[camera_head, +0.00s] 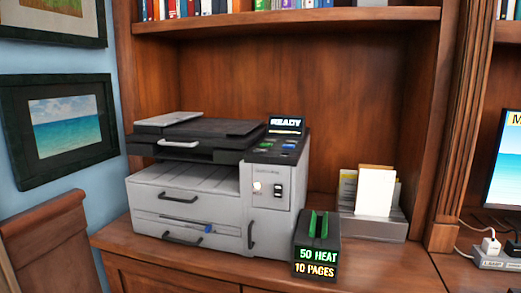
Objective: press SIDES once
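A grey and black printer (190,212) stands on the wooden counter. Its small screen (286,124) reads READY. Below the screen is a dark control panel (275,147) with several coloured buttons, blue and green among them. Their labels are too small to read, so I cannot tell which one is SIDES. The front face under the panel has a lit round light (257,187) and a dark switch (278,190). Neither of my grippers is in view.
A dark box (316,250) reading "50 HEAT" and "10 PAGES", with green parts on top, stands right of the printer. A grey tray (372,228) holding papers is behind it. A shelf (290,20) with books hangs above. A chair back (50,245) is at left.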

